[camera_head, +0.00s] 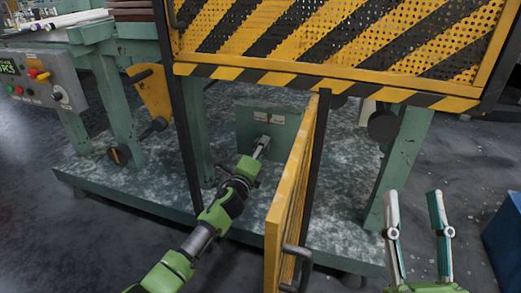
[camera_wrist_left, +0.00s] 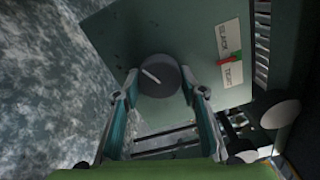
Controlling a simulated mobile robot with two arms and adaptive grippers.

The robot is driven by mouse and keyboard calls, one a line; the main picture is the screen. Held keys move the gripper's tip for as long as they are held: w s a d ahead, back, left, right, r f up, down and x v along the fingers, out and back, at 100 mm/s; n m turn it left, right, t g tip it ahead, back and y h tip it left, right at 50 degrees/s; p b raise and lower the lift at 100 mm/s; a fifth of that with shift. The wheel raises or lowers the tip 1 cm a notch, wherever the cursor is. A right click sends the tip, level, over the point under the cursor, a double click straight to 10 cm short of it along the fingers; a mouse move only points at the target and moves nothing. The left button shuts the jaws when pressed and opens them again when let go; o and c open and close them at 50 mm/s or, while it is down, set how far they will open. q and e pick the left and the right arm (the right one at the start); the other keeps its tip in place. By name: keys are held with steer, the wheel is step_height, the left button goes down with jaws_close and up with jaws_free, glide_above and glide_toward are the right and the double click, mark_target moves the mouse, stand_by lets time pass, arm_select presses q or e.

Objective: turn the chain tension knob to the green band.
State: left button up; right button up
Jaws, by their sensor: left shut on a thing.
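The dark round chain tension knob (camera_wrist_left: 160,76) shows in the left wrist view, with a pale line on its face pointing to the upper left. It sits on a green panel (camera_wrist_left: 120,25), also seen low inside the machine in the head view (camera_head: 247,127). My left gripper (camera_wrist_left: 160,82) is shut on the knob, one finger on each side. In the head view it reaches the panel (camera_head: 262,146) and hides the knob. My right gripper (camera_head: 414,194) is open and empty.
An open yellow guard door (camera_head: 290,190) with a dark handle stands right beside my left arm. A striped mesh guard (camera_head: 330,40) hangs above. A control box (camera_head: 38,80) is at the left. A green leg (camera_head: 402,160) stands near my right gripper.

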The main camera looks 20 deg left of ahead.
arm_select(q)
steer(key=shift+a, duration=0.1)
stand_by(0.5)
steer(key=o, duration=1.1)
steer(key=shift+s, duration=0.15)
steer(key=s, duration=1.1)
steer(key=shift+s+a, duration=0.2)
steer(key=shift+s, duration=0.2)
